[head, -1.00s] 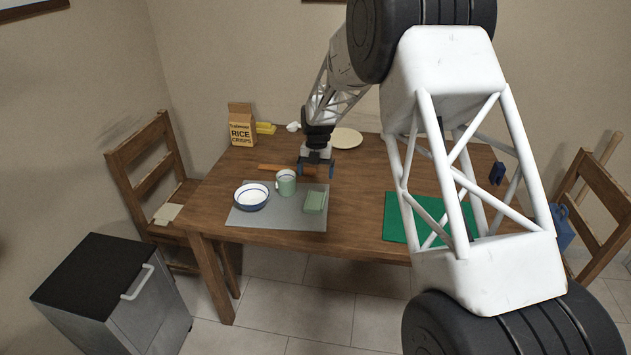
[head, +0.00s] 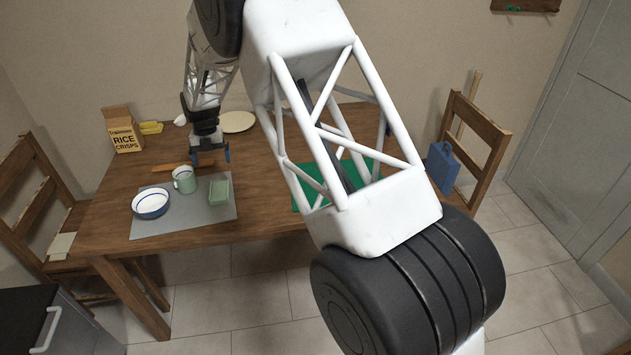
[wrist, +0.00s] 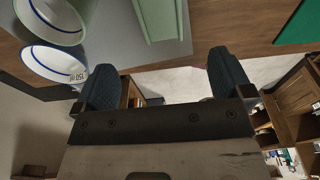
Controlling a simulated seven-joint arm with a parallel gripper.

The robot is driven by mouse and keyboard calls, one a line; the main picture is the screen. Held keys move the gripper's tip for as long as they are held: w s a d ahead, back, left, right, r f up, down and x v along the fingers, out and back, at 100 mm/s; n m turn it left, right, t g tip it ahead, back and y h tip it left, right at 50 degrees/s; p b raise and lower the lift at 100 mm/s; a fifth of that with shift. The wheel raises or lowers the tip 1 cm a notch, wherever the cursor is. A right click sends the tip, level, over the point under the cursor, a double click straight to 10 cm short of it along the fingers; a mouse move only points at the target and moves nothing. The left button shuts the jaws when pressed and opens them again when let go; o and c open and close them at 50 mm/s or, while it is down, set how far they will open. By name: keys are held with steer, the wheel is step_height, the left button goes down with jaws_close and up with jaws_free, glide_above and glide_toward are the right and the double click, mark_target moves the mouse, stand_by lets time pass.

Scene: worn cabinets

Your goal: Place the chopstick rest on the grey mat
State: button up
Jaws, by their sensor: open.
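The grey mat (head: 205,215) lies at the table's front left. My gripper (head: 211,158) is open and empty above the table, near the mat's back edge. In the wrist view my gripper (wrist: 166,80) shows both fingers apart with nothing between them. I cannot pick out the chopstick rest with certainty; a small white thing (head: 180,120) lies at the back.
A rice crisps box (head: 124,132), a yellow item (head: 151,128) and a cream plate (head: 237,121) stand at the back. A brown stick-like thing (head: 172,166) lies behind the mat. A green mat (head: 308,199) is partly hidden by my arm. Chairs flank the table.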

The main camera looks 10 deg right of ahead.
steer(key=s+d+r+m+t, duration=0.2)
steer(key=s+d+r+m, duration=1.5)
steer(key=s+d+r, duration=0.55)
steer(key=s+d+m, duration=0.4)
steer(key=s+m, duration=0.2)
steer(key=s, duration=0.4)
steer(key=s+d+m+t, duration=0.1)
steer(key=s+d+m, duration=0.3)
steer(key=s, duration=0.7)
steer(key=s+d+m+t, duration=0.1)
steer(key=s+d+m, duration=0.3)
steer(key=s+m, duration=0.5)
steer(key=shift+s+d+r, duration=0.2)
steer(key=shift+s+r, duration=0.05)
steer(key=shift+s, duration=0.5)
